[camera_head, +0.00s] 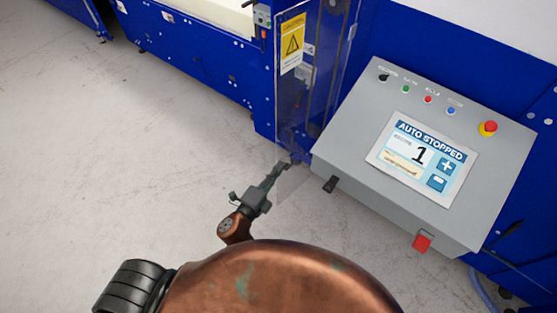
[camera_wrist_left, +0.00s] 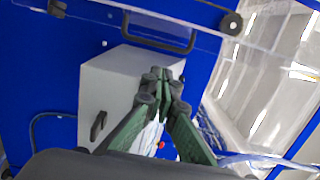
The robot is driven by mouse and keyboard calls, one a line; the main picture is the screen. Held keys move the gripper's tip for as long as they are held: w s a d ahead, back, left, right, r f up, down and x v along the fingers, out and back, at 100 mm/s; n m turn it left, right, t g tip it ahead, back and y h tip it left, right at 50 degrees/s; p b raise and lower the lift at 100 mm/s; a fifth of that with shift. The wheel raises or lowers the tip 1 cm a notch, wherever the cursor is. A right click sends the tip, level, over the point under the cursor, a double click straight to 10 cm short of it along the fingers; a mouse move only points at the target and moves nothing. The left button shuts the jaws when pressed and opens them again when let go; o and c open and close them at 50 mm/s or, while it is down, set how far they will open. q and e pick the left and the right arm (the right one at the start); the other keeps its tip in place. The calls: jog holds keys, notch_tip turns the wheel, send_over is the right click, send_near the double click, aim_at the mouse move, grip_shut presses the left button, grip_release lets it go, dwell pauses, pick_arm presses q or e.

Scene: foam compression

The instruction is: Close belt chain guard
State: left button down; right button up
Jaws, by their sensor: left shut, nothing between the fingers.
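The chain guard is a clear panel (camera_head: 296,100) with a yellow warning label, upright at the blue machine's corner in the head view. Clear material also crosses the top of the left wrist view (camera_wrist_left: 215,45); a dark handle (camera_wrist_left: 160,40) shows there, but I cannot tell what it is fixed to. My left gripper (camera_head: 288,166) is shut and empty near the guard's lower end; I cannot tell if it touches. In the wrist view its fingertips (camera_wrist_left: 165,78) are together. The guard's exact angle is hard to tell. My right gripper is not in view.
A grey control box (camera_head: 350,150) with a lit screen, coloured buttons and a red stop knob (camera_head: 488,128) stands close to the right of the left gripper. Blue machine bodies (camera_head: 200,60) line the back. The grey floor (camera_head: 110,160) at the left is clear.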

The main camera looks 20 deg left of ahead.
aim_at(283, 145)
pick_arm(q)
jog(key=p+x, duration=0.1)
jog(key=x, duration=0.8)
jog(key=a, duration=0.2)
jog(key=w+a, duration=0.1)
jog(key=shift+w+a+p, duration=0.15)
jog(key=shift+a+p, duration=0.25)
